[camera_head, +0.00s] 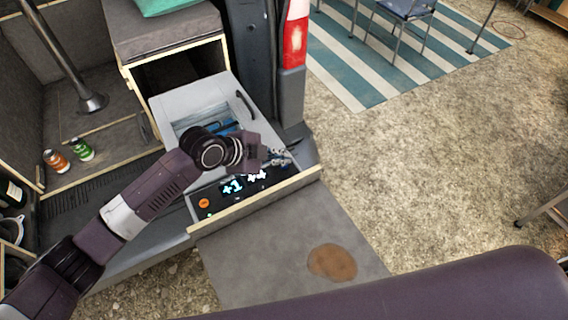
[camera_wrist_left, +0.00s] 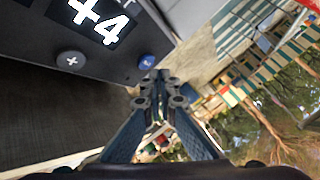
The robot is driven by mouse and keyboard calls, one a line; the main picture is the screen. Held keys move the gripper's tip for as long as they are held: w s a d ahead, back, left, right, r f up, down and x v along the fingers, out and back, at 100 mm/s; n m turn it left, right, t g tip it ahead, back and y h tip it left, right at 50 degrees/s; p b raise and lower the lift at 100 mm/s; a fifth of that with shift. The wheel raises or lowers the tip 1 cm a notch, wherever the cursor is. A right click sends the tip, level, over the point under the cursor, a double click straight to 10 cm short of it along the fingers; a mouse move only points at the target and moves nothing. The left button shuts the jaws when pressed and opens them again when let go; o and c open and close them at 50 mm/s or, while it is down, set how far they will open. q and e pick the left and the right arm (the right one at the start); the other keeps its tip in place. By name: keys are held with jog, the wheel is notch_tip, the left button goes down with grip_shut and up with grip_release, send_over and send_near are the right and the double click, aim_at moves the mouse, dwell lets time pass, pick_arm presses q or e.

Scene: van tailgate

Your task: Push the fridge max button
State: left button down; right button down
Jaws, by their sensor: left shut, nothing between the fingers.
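The fridge (camera_head: 220,92) is a light grey box with a dark handle and a see-through lid section, standing in the van's open tailgate. Its dark control panel (camera_head: 222,203) faces me, with lit white digits and an orange button (camera_head: 204,203) at the left. My left gripper (camera_head: 280,157) is shut and empty at the panel's right end. Its fingertips (camera_wrist_left: 160,82) appear close to the blue button; contact cannot be told. My right gripper is out of view.
A wooden rail (camera_head: 255,200) runs in front of the panel. A grey board (camera_head: 285,255) with a brown patch lies before it. An orange can (camera_head: 56,161) and a green can (camera_head: 82,150) stand at left.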

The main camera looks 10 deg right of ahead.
aim_at(281, 167)
pick_arm(q)
jog(key=shift+r+p, duration=1.8)
jog(key=shift+r, duration=0.7)
jog(key=shift+f, duration=0.1)
